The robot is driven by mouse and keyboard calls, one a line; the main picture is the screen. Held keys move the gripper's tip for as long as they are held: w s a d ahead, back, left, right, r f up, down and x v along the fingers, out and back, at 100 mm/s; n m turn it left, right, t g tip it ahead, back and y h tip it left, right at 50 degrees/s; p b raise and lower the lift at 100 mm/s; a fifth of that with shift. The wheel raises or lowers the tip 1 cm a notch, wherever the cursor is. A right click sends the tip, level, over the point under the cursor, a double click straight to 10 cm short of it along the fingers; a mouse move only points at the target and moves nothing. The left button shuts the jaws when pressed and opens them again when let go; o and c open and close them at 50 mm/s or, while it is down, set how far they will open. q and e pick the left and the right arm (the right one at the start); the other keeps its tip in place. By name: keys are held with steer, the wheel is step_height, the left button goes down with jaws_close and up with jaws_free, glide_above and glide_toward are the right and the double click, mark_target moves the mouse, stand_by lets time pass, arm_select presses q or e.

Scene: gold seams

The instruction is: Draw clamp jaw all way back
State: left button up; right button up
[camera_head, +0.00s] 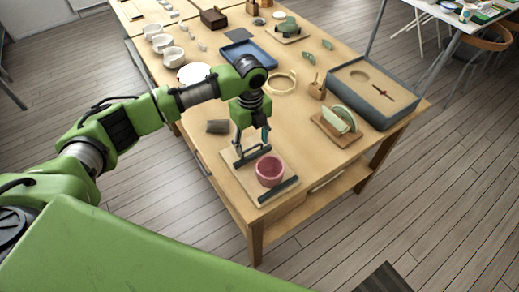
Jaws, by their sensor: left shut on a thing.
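The clamp stands on a light wooden board (251,170) at the near end of the workbench. Its dark far jaw (253,156) is a bar on the board, and the dark near jaw (279,191) lies at the board's near edge. A pink cup (270,171) stands between the two jaws, close to the near one; a small gap shows on the far side. My left gripper (251,151) points down over the far jaw and is shut on it. My right gripper is not in view.
A grey tray-like box (351,95) stands at the right edge. Green pieces on a wooden block (336,125) stand before it. A small brown block (217,126) lies left of my left gripper. A blue tray (247,57) and white cups (173,57) are farther back.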

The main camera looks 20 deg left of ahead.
arm_select(q)
steer(key=w+a, duration=0.3)
steer(key=a, duration=0.1)
steer(key=shift+w+a, duration=0.35)
steer(key=shift+a, duration=0.05)
steer(key=shift+w+a, duration=0.3)
steer(key=shift+a, duration=0.1)
steer(key=o, duration=1.4)
steer(key=shift+o, duration=1.1)
steer(key=shift+w+a, duration=0.1)
step_height(320, 180, up, 12)
steer(key=shift+f, duration=0.1)
